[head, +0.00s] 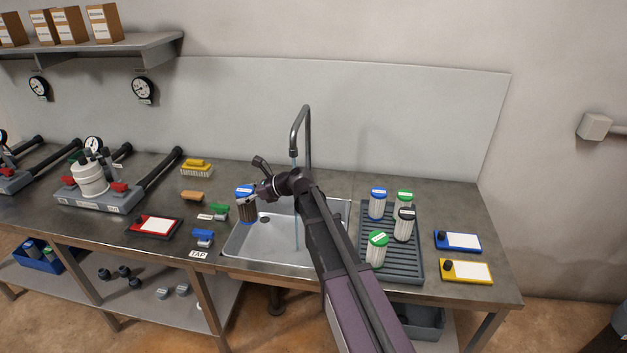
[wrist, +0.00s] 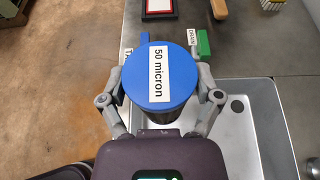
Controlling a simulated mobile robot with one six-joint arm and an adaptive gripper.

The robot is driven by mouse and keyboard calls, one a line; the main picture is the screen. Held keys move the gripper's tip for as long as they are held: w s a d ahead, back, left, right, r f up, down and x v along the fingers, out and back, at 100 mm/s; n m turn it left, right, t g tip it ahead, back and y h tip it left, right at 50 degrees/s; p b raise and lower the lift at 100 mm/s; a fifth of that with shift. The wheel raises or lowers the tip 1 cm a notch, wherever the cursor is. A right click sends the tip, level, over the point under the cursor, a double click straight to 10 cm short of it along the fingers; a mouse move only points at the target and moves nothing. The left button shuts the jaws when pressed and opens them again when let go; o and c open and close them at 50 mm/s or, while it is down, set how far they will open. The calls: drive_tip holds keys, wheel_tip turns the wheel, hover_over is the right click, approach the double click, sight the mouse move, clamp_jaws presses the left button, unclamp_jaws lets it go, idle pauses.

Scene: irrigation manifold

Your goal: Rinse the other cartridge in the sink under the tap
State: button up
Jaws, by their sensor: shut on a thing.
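My gripper (wrist: 160,82) is shut on a cartridge with a blue cap (wrist: 160,75) labelled "50 micron". In the head view this cartridge (head: 246,211) is upright with a brownish, dirty-looking body, over the left part of the sink (head: 270,243). The tap (head: 304,130) arches over the sink from behind. A thin stream of water (head: 296,232) falls from it, to the right of the cartridge and apart from it. My arm hides the sink's right part. A blue lever (head: 203,236) stands by the TAP label (head: 199,254), left of the sink; a green DRAIN lever (wrist: 204,42) is behind it.
A ribbed rack (head: 405,262) right of the sink holds several pale cartridges with blue, green and black caps. Blue (head: 458,241) and yellow (head: 466,271) trays lie farther right.

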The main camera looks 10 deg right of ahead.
wheel_tip(320, 180, up, 22)
drive_tip(key=p, duration=2)
drive_tip(key=shift+f, duration=0.25)
drive_tip(key=shift+a, duration=0.15)
